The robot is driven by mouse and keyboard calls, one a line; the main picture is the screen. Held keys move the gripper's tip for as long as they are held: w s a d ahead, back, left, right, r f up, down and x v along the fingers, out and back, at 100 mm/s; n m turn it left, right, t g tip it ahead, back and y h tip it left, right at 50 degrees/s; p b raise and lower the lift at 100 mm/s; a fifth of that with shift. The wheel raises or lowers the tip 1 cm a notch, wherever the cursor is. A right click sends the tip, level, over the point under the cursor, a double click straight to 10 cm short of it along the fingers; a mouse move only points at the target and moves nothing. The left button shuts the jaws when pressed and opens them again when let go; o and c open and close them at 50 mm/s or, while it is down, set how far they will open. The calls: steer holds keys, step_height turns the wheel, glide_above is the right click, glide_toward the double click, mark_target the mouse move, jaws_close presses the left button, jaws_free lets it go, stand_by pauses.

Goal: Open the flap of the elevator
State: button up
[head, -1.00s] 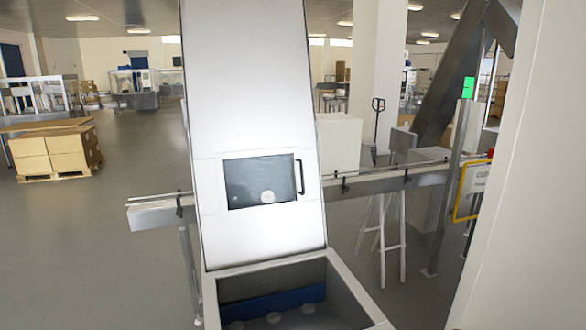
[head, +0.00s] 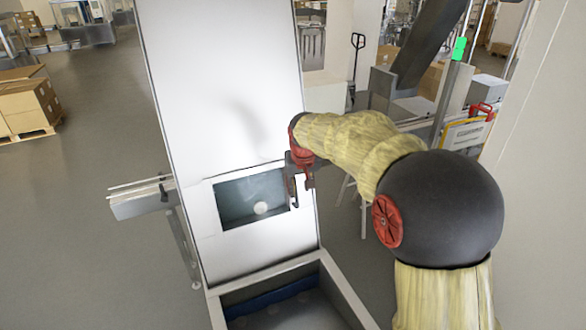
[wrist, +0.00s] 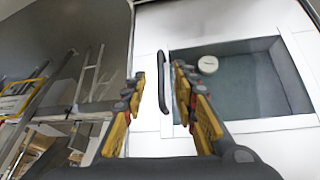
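The elevator (head: 225,110) is a tall white column with a flap (head: 217,205) low on its front. The flap has a dark window, and it looks closed. A round white piece (head: 262,208) shows through the window and also in the wrist view (wrist: 207,65). The black upright handle (wrist: 163,83) is on the flap's edge, at the left in the wrist view. My gripper (wrist: 160,86) is open, with one yellow-black finger on each side of the handle. Contact cannot be told. In the head view my gripper (head: 303,185) covers most of the handle.
A hopper (head: 335,290) with a white rim stands below the flap. A conveyor end (head: 142,198) juts out left of the elevator. A pale wall (head: 540,190) is close on the right. Boxes on a pallet (head: 28,105) stand far left, with open floor between.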

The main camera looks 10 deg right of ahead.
mark_target(296, 190)
steer(key=w+f+p, duration=0.1)
steer(key=w+f, duration=0.2)
steer(key=w+f+p, duration=0.1)
steer(key=w+f, duration=0.2)
steer(key=f, duration=0.1)
steer(key=shift+w+d+p, duration=0.1)
steer(key=shift+d+p, duration=0.05)
steer(key=shift+p, duration=0.2)
steer(key=c, duration=0.4)
steer(key=c, duration=0.3)
jaws_close()
